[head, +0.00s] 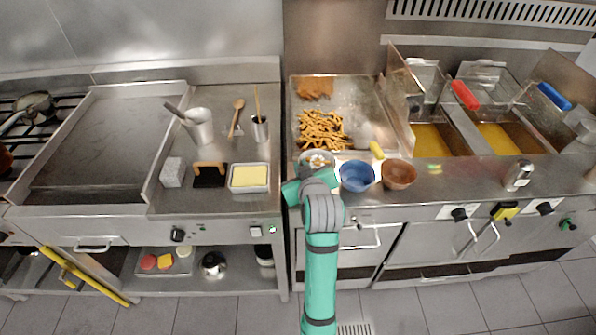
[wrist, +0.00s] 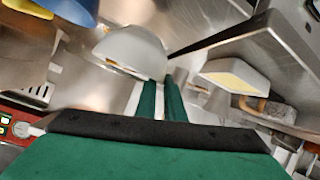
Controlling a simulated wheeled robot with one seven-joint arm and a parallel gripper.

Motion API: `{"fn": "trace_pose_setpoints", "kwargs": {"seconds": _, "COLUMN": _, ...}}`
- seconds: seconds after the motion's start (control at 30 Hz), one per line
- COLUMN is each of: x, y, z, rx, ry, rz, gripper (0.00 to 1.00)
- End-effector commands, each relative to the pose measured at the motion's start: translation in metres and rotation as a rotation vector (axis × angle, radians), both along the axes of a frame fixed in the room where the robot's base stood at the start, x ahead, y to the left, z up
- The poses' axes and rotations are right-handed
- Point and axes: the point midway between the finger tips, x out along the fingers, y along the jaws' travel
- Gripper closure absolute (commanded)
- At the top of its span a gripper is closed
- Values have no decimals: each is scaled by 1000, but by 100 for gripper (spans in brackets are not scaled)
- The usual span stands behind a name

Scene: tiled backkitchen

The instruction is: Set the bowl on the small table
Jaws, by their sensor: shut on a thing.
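A pale bowl (head: 317,157) is at the front edge of the counter, left of a blue bowl (head: 357,176) and a brown bowl (head: 397,174). My gripper (head: 316,171) is at its near side. In the wrist view the bowl (wrist: 132,48) shows as a white dome at the tips of my green fingers (wrist: 160,92), which are shut on its rim. My arm hides part of the bowl in the head view. I cannot tell whether its base touches the counter. No small table can be made out in either view.
A tray of fries (head: 322,131) lies behind the bowl. A butter dish (head: 249,178) and a metal pot (head: 199,127) stand on the left counter. Fryers with a red-handled basket (head: 465,95) are at the right. Tiled floor (head: 455,306) lies clear in front.

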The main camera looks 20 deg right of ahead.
Motion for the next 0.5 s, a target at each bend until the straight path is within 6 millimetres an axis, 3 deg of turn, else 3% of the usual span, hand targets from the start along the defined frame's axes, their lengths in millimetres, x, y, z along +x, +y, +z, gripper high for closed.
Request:
{"fn": "trace_pose_setpoints", "kwargs": {"seconds": 0.23, "x": 2, "y": -1, "z": -32, "rx": 1, "ry": 3, "rz": -1, "gripper": 100}}
{"fn": "trace_pose_setpoints", "kwargs": {"seconds": 0.5, "x": 2, "y": -3, "z": -38, "rx": 0, "ry": 0, "rz": -4, "gripper": 100}}
